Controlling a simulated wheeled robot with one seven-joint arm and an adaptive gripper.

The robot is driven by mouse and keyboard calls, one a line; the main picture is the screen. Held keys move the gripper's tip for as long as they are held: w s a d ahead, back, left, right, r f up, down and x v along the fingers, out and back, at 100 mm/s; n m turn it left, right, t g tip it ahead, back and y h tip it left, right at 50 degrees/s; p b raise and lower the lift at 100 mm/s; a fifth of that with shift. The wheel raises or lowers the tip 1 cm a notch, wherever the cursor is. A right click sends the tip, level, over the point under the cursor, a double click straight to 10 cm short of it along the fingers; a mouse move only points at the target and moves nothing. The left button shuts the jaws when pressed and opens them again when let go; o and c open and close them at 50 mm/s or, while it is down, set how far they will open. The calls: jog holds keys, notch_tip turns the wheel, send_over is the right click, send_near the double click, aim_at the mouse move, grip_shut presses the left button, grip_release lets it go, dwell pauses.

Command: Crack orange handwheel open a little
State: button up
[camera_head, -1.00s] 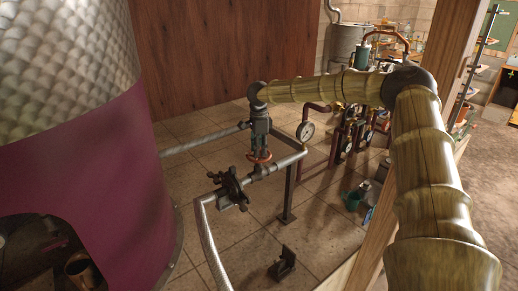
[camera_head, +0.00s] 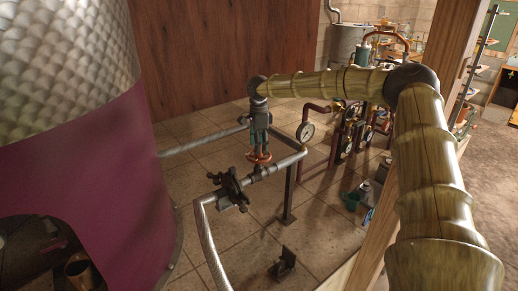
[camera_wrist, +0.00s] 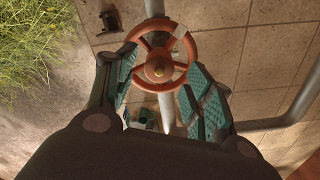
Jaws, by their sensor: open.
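The orange handwheel (camera_wrist: 159,71) sits on a grey pipe, and in the wrist view it is seen from above with its spokes and hub clear. It also shows in the head view (camera_head: 257,159), partly covered by my gripper. My gripper (camera_wrist: 161,92) is open, with one teal-padded finger on each side of the handwheel's near part. In the head view my gripper (camera_head: 260,143) points down from the end of my arm onto the wheel. I cannot tell whether the fingers touch the rim.
A dark handwheel (camera_head: 230,188) is on the same pipe, nearer the camera. A pressure gauge (camera_head: 305,132) stands to the right. The large maroon still (camera_head: 90,200) fills the left. A wooden post (camera_head: 440,110) is at right.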

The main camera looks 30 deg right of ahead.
notch_tip(320, 180, up, 10)
dwell(0.4)
jog(key=shift+f, duration=0.1)
dwell(1.2)
